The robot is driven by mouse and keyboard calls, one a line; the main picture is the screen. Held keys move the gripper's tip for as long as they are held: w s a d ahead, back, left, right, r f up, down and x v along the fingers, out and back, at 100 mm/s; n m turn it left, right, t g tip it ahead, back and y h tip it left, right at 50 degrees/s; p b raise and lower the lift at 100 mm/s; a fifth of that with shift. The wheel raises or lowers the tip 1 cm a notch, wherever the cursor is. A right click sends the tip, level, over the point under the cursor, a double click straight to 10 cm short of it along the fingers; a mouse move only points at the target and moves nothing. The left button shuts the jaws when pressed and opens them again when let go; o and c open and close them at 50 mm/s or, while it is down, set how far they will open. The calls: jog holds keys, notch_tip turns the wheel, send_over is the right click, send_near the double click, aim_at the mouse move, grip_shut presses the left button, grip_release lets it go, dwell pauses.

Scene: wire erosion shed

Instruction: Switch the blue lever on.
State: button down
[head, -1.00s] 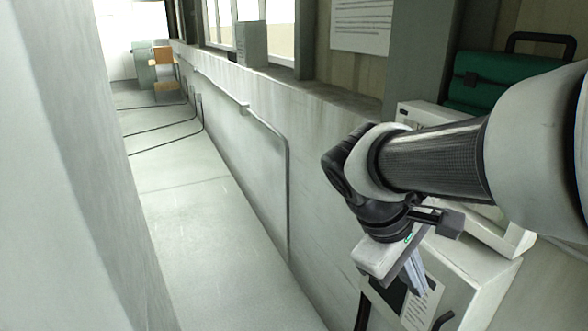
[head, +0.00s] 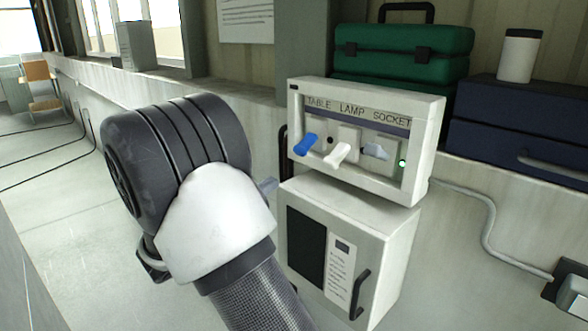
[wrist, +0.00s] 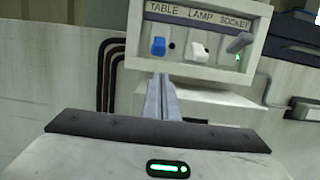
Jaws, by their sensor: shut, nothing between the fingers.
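The blue lever (head: 307,144) is the leftmost of three levers on a white panel (head: 364,92), under the word TABLE. It sticks out and hangs downward; a dark, unlit spot is beside it. The blue lever also shows in the wrist view (wrist: 158,46). My gripper (wrist: 162,77) is shut and empty, its fingertips appearing just below the blue lever, with no contact visible. In the head view my wrist hides most of the gripper; only a bit of finger (head: 268,186) shows, left of the panel.
A white lever (head: 338,154) hangs beside the blue one, and a grey lever (head: 376,152) with a lit green lamp (head: 403,163) is at right. A white cabinet (head: 378,235) is below the panel. Green case (head: 400,50) and blue case (head: 500,143) stand behind.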

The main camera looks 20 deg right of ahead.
aim_at(306, 145)
jog(key=x, duration=1)
jog(key=shift+d, duration=0.1)
